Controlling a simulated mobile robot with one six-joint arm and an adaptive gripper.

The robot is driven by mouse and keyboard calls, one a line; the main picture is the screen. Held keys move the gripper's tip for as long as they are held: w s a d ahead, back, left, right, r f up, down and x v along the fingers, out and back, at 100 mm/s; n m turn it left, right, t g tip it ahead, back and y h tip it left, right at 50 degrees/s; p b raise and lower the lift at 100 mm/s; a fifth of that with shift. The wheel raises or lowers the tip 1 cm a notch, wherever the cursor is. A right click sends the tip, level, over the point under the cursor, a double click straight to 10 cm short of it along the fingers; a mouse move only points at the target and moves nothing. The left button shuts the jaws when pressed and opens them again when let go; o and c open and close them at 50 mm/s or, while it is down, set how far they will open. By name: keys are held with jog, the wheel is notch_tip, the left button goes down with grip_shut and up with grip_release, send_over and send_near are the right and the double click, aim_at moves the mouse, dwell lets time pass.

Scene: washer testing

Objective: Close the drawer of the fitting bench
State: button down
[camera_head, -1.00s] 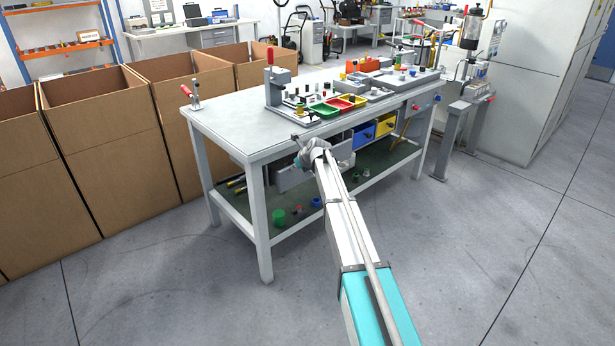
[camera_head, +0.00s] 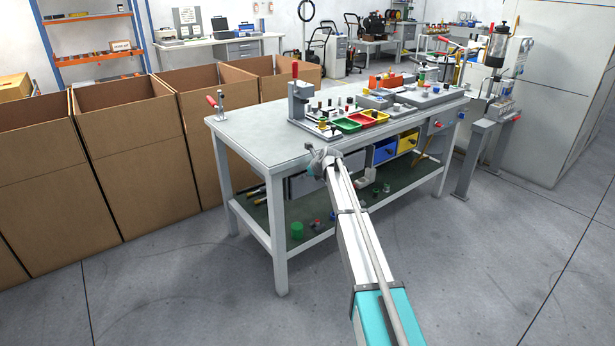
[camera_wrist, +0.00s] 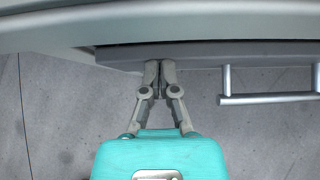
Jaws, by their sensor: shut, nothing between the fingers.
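The fitting bench (camera_head: 265,148) stands in the middle of the head view, with a pale top and a green lower shelf. Its grey drawer (camera_head: 302,185) is under the near edge of the top, partly hidden by my arm. In the wrist view the drawer front (camera_wrist: 205,53) is a grey band just beneath the bench edge, with its bar handle (camera_wrist: 265,98) to the right. My gripper (camera_wrist: 160,66) is shut and empty, its fingertips at the drawer front left of the handle. Whether they touch it is unclear. My gripper (camera_head: 322,160) also shows in the head view.
Blue (camera_head: 385,151) and yellow (camera_head: 408,141) bins sit under the bench top, right of my arm. Trays and a press stand on top. Cardboard boxes (camera_head: 125,160) line the left. A pedestal (camera_head: 475,160) stands at right. The floor in front is clear.

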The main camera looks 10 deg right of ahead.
jog(key=s+d+f+p+v, duration=0.1)
jog(key=f+p+v, duration=0.1)
jog(key=p+v, duration=0.5)
jog(key=v, duration=0.6)
jog(key=shift+s, duration=0.25)
jog(key=shift+f, duration=0.1)
jog(key=s+f+n+g+h, duration=0.2)
jog(key=s+f+n+g, duration=0.15)
jog(key=s+n, duration=1.5)
jog(key=s+f+n+g+h, duration=0.3)
jog(key=s+n, duration=0.8)
jog(key=s, duration=1.4)
notch_tip(320, 180, up, 20)
jog(key=g+p, duration=0.1)
jog(key=p, duration=1.7)
jog(key=shift+s+p, duration=0.25)
jog(key=shift+p, duration=0.15)
